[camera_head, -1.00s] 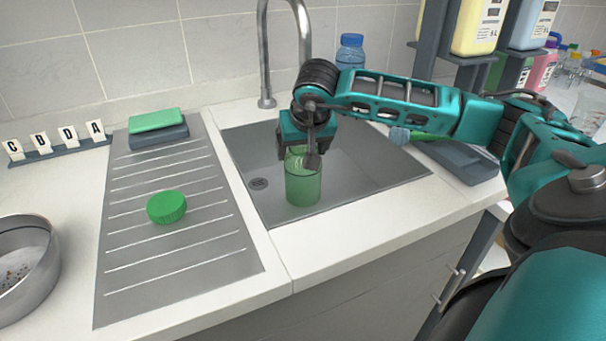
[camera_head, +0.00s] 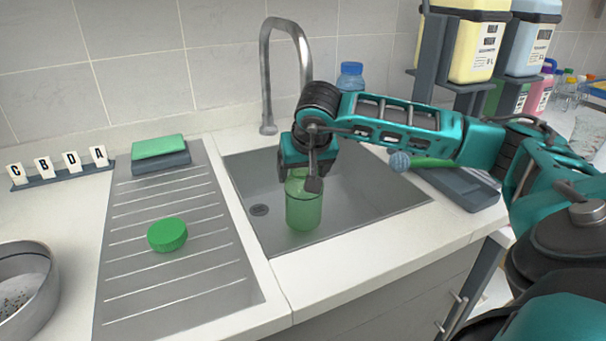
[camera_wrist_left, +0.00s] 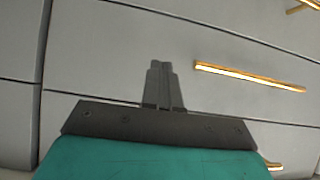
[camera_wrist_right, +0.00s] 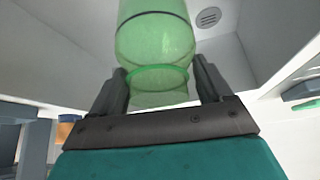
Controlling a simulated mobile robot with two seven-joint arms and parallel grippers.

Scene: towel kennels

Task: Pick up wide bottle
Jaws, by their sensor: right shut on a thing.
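The wide bottle (camera_head: 304,211) is a clear green, round vessel standing upright in or just above the sink basin. My right gripper (camera_head: 302,180) comes down on it from above and is shut on its upper part. In the right wrist view the narrower neck of the bottle (camera_wrist_right: 153,45) lies between the two fingers, with the wider body beyond. I cannot tell whether its base touches the sink floor. My left gripper (camera_wrist_left: 164,85) shows only in the left wrist view, with its fingers together and empty, against a plain grey surface.
The sink (camera_head: 375,205) has a tall tap (camera_head: 269,75) behind it. A green round lid (camera_head: 167,235) lies on the ribbed drainboard (camera_head: 200,285). A sponge (camera_head: 158,147) lies behind it, and a metal bowl (camera_head: 25,290) stands at left. Canisters (camera_head: 480,40) stand on a rack at right.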

